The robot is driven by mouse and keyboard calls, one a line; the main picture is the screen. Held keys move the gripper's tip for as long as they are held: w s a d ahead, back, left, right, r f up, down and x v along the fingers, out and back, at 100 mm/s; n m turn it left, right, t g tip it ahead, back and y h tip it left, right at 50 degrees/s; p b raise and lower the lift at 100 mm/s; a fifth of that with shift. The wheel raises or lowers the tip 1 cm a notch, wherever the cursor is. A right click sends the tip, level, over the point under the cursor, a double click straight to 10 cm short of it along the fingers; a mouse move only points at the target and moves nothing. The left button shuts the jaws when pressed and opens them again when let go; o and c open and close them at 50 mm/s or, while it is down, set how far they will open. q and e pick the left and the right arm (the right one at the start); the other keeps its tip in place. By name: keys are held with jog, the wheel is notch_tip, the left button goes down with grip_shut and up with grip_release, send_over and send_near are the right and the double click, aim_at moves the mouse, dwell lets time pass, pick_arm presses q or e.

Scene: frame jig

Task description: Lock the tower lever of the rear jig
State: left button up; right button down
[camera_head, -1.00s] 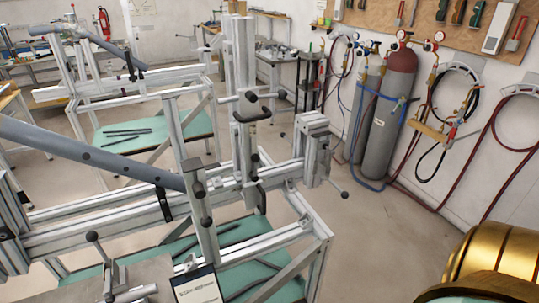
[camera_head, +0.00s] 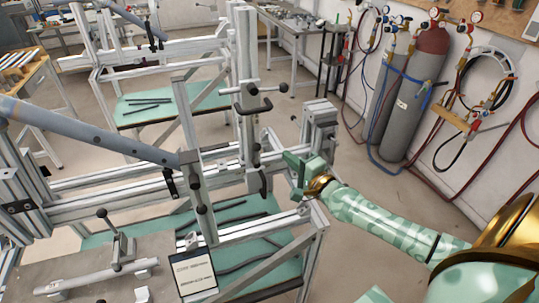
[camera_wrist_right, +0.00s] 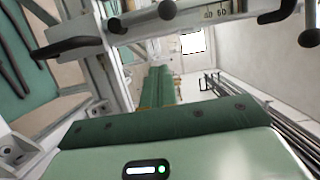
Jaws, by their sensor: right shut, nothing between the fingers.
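The near jig has an upright metal tower (camera_head: 247,140). A black lever handle (camera_head: 263,184) hangs low on the tower's right side. My green right gripper (camera_head: 287,158) is shut and empty, just right of the tower and apart from the handle in the picture. In the right wrist view, the shut fingers (camera_wrist_right: 158,88) point past the tower, and a black lever handle (camera_wrist_right: 67,46) is at the left. Whether the lever is locked cannot be told. My left gripper is not in view.
A second, similar jig (camera_head: 160,72) stands farther back. The near jig's frame rails (camera_head: 275,245) and end block (camera_head: 320,125) are close to my right arm. A blue-grey tube (camera_head: 90,132) spans its left. Gas cylinders (camera_head: 415,95) stand by the wall, with open floor before them.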

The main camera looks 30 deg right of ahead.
aim_at(256, 155)
jog(key=w+a+p, duration=0.1)
jog(key=w+a, duration=0.3)
jog(key=shift+w+a, duration=0.15)
jog(key=shift+f, duration=0.1)
